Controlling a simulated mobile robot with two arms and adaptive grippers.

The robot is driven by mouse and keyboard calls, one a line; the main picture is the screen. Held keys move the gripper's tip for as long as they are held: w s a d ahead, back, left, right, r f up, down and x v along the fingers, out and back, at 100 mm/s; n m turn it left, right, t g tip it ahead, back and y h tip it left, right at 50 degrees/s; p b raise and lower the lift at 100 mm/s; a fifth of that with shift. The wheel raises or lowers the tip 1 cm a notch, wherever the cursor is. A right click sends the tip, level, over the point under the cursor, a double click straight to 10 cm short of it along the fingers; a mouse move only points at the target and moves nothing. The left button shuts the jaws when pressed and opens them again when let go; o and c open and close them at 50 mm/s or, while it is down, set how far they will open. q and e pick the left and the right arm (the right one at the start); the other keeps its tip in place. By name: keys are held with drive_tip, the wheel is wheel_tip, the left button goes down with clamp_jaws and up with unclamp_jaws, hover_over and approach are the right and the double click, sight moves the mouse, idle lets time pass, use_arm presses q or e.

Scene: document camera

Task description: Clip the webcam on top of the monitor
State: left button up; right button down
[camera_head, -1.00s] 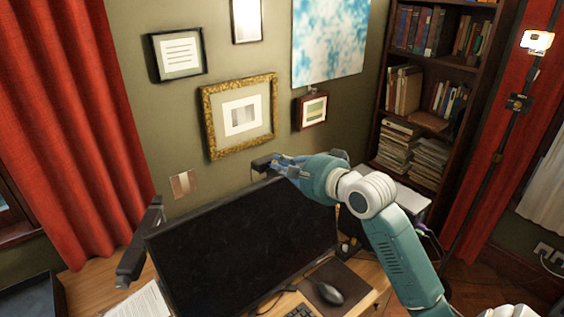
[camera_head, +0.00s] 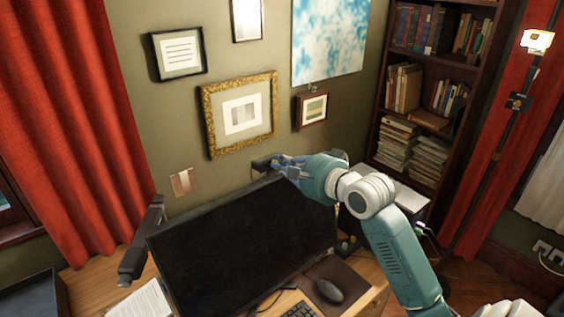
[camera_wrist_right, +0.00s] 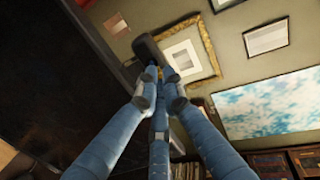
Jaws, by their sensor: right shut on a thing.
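The monitor (camera_head: 240,245) stands on the desk with its dark screen facing me. The webcam (camera_head: 262,163) is a small black bar at the monitor's top edge, right of its middle. My right gripper (camera_head: 283,163) is shut on the webcam, at its right end. In the right wrist view the fingers (camera_wrist_right: 158,88) close together on the dark webcam (camera_wrist_right: 148,50), with the monitor (camera_wrist_right: 50,90) at the left. I cannot tell whether the webcam touches the monitor's edge. My left gripper is not in view.
A black arm-like stand (camera_head: 140,245) rises left of the monitor. A mouse (camera_head: 329,291) lies on a dark pad (camera_head: 343,275), with a keyboard (camera_head: 299,310) at the front. Papers (camera_head: 142,302) lie at the left. Framed pictures hang on the wall behind.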

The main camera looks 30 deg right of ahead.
idle(0.6)
drive_tip(key=shift+p, duration=0.5)
drive_tip(key=shift+s+f+b, duration=0.2)
drive_tip(key=shift+f+b, duration=0.05)
drive_tip(key=shift+f, duration=0.6)
drive_tip(key=shift+s+f+b, duration=0.2)
drive_tip(key=shift+f+b, duration=0.05)
drive_tip(key=shift+f, duration=0.55)
drive_tip(key=c, duration=1.8)
unclamp_jaws()
approach(277, 172)
drive_tip(key=v, duration=0.5)
drive_tip(key=shift+s+a+r, duration=0.1)
drive_tip(key=shift+s+a, duration=0.05)
